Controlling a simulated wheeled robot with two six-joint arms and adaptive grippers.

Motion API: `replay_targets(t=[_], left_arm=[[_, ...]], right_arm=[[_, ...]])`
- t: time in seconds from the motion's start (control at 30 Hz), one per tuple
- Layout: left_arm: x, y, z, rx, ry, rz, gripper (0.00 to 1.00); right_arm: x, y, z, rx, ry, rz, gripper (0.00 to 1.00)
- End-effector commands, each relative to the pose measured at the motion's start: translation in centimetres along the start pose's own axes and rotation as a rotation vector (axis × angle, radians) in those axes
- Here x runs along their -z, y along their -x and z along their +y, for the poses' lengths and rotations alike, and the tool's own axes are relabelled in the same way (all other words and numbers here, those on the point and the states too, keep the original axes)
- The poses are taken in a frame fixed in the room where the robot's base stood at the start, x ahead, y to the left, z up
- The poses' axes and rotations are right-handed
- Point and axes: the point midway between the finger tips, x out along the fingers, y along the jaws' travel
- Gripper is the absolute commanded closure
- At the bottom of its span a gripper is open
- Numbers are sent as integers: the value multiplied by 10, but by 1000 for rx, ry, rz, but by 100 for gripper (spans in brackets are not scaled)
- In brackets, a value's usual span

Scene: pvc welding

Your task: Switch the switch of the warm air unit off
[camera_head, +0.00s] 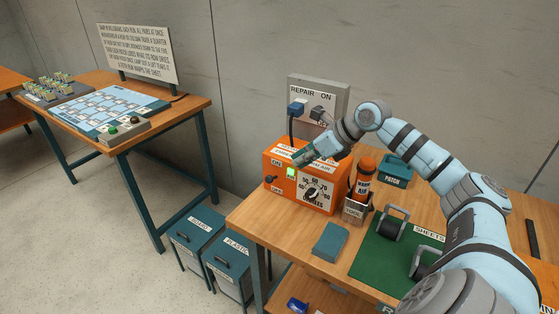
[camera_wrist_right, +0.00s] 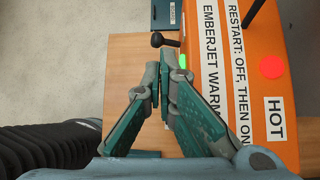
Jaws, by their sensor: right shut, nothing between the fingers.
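The warm air unit (camera_head: 277,197) is an orange box on the wooden table, with white labels and a numbered dial (camera_head: 313,193). A green light (camera_head: 291,172) is lit on its front. Its switch (camera_head: 269,180) is a small black lever at the left of the front; in the right wrist view its black knob (camera_wrist_right: 157,39) sticks out from the orange box. My right gripper (camera_head: 301,156) is shut and empty over the front top edge of the unit. In the wrist view its fingertips (camera_wrist_right: 159,76) are just below the knob in the picture, apart from it. My left gripper is out of view.
A red disc (camera_wrist_right: 271,67) marked HOT is on the unit's top. An orange wand (camera_head: 364,178) stands in a holder right of the unit. A wall panel (camera_head: 335,92) with plugs is behind. A blue block (camera_head: 330,241) and a green mat (camera_head: 375,262) lie in front.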

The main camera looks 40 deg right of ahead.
Motion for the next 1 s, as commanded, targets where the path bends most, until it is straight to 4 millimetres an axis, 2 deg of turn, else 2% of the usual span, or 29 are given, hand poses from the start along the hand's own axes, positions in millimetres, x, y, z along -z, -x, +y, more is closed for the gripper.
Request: replay_targets(t=[0.03, 0.2, 0.43, 0.6, 1.0], left_arm=[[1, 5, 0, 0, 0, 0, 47], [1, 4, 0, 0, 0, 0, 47], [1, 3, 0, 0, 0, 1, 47], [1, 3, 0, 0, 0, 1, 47], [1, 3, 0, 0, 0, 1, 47]], right_arm=[[-4, -9, 2, -6, -5, -8, 100], [0, -49, 1, -4, -3, -3, 100], [1, -86, 0, -1, -2, 0, 100], [2, -94, 0, 1, 0, 2, 100], [2, -94, 0, 6, 6, 1, 100]])
